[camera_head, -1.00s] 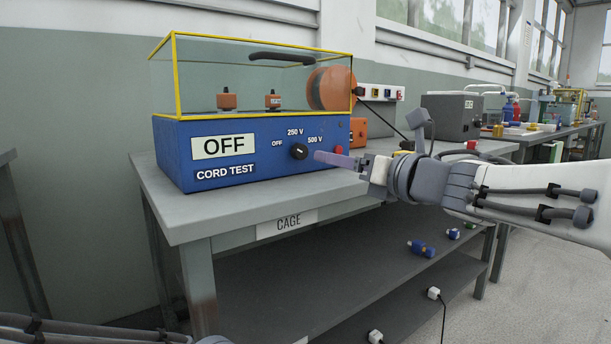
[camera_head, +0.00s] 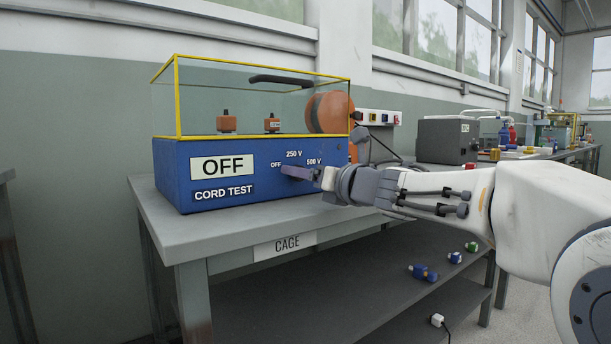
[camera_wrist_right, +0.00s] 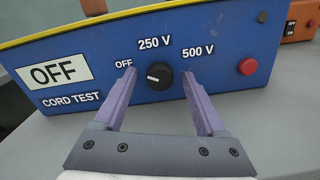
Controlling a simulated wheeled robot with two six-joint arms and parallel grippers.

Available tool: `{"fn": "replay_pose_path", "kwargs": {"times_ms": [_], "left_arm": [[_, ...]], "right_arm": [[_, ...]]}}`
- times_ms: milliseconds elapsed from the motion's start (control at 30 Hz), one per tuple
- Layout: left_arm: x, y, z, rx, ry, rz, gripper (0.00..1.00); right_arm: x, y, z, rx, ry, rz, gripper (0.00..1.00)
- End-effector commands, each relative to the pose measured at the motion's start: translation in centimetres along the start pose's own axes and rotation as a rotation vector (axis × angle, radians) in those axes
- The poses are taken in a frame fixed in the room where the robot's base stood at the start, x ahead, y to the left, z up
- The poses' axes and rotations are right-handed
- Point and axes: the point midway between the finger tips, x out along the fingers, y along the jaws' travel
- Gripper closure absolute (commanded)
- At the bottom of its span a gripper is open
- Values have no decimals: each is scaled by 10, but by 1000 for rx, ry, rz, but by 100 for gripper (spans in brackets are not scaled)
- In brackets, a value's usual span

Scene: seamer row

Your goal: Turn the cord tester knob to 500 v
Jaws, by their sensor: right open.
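The blue cord tester (camera_head: 240,172) stands on the grey table, with OFF on its display panel (camera_head: 223,167) and a clear yellow-edged cover on top. Its black knob (camera_wrist_right: 159,76) sits between the OFF, 250 V and 500 V marks in the right wrist view; its white pointer line points left, toward OFF. My right gripper (camera_wrist_right: 157,92) is open, with one purple finger on each side of the knob. I cannot tell whether the fingers touch it. In the head view the gripper (camera_head: 300,173) hides the knob. My left gripper is not in view.
A red button (camera_wrist_right: 248,67) is on the tester's face, right of the 500 V mark. The grey table (camera_head: 215,230) is bare in front of the tester. A grey box (camera_head: 447,139) stands farther right.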

Motion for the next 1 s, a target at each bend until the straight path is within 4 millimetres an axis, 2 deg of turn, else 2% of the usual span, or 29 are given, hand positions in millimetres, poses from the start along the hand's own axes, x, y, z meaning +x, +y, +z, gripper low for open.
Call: {"fn": "replay_pose_path", "kwargs": {"times_ms": [33, 167, 200, 633, 1000], "left_arm": [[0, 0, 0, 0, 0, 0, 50], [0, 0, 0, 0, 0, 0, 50], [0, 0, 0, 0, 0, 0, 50], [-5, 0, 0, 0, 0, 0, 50], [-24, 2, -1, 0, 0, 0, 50]], "right_arm": [[0, 0, 0, 0, 0, 0, 34], [0, 0, 0, 0, 0, 0, 84], [0, 0, 0, 0, 0, 0, 99], [0, 0, 1, 73, 0, 0, 100], [0, 0, 2, 366, 2, 0, 100]]}}
